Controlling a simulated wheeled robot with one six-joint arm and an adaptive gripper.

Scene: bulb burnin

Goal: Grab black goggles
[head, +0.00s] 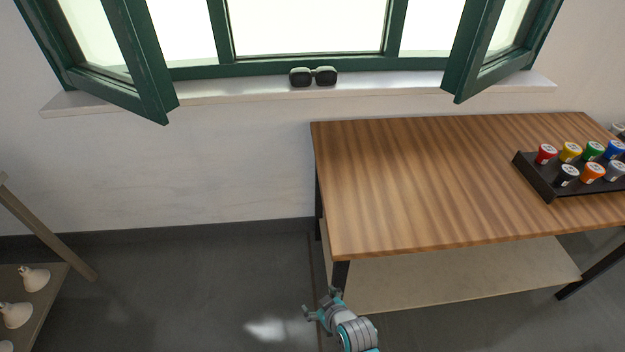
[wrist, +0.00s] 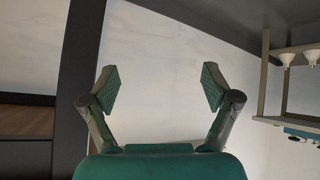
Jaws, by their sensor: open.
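The black goggles (head: 313,76) rest on the white window sill (head: 220,91), in front of the green window frame, in the head view. My gripper (head: 321,303) is low in the head view, in front of the table's near left corner, well apart from the goggles. In the wrist view my gripper (wrist: 160,88) has its two fingers spread wide with nothing between them. The goggles do not show in the wrist view.
A wooden table (head: 430,180) with a lower shelf (head: 450,275) stands right of centre. A black tray (head: 537,181) of coloured-capped containers sits on it. Open green window shutters (head: 140,65) jut out at both sides. A rack with white bulbs (head: 33,278) stands at left. Floor left of the table is clear.

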